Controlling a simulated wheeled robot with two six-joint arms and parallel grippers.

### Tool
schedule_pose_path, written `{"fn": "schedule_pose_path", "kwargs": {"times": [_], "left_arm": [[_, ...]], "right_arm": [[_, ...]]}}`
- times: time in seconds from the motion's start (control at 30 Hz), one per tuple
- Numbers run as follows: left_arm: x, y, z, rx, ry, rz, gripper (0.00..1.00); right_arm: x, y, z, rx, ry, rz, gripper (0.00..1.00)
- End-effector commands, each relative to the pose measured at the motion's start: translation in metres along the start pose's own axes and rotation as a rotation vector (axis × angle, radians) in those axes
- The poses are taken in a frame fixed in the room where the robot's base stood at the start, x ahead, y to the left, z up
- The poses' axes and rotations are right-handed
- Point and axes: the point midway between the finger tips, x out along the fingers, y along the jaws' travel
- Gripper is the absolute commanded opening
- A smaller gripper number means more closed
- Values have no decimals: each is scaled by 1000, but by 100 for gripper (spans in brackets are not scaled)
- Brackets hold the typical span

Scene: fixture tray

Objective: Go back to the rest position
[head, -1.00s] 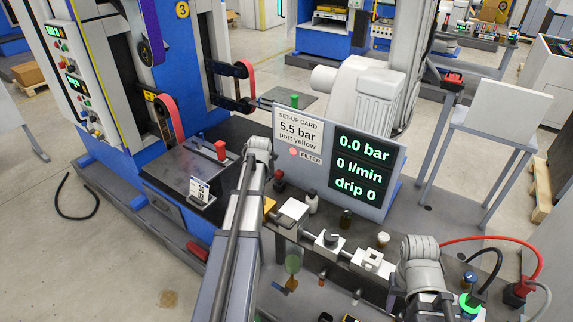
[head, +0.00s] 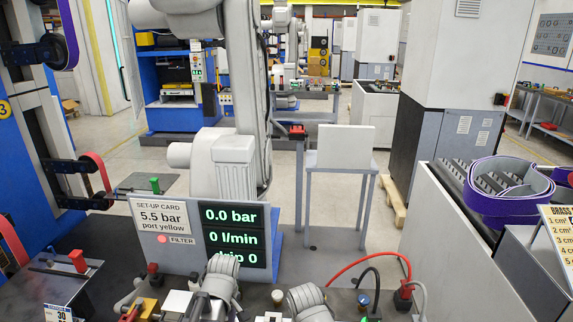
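Two grey rounded joints of my arms show at the bottom edge, in front of the panel. The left arm's joint overlaps the panel's lower edge, and the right arm's joint is beside it to the right. Neither gripper can be seen. The set-up panel (head: 184,207) stands upright behind my arms. Its card reads 5.5 bar, port yellow, with a red filter dot below. Its dark display (head: 235,235) reads 0.0 bar, 0 l/min and drip 0, the last partly covered by my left arm.
A red hose (head: 366,262) and black cable curve over the bench at lower right. A grey bin (head: 468,265) with a purple belt (head: 506,200) stands at the right. A blue machine (head: 28,150) with red-belted rollers is at the left. Open floor lies around the grey stand (head: 341,148).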

Motion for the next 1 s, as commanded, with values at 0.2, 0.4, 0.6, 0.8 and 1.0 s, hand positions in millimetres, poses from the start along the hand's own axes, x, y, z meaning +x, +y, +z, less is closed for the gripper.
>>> {"fn": "schedule_pose_path", "kwargs": {"times": [0.2, 0.4, 0.6, 0.8, 1.0], "left_arm": [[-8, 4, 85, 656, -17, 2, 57], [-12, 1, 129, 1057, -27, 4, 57], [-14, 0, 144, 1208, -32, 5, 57], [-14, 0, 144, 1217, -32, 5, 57], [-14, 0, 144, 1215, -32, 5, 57]], "right_arm": [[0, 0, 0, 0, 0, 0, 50], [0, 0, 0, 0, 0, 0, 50], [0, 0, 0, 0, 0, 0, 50], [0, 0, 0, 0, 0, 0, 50], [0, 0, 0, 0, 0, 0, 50]]}}
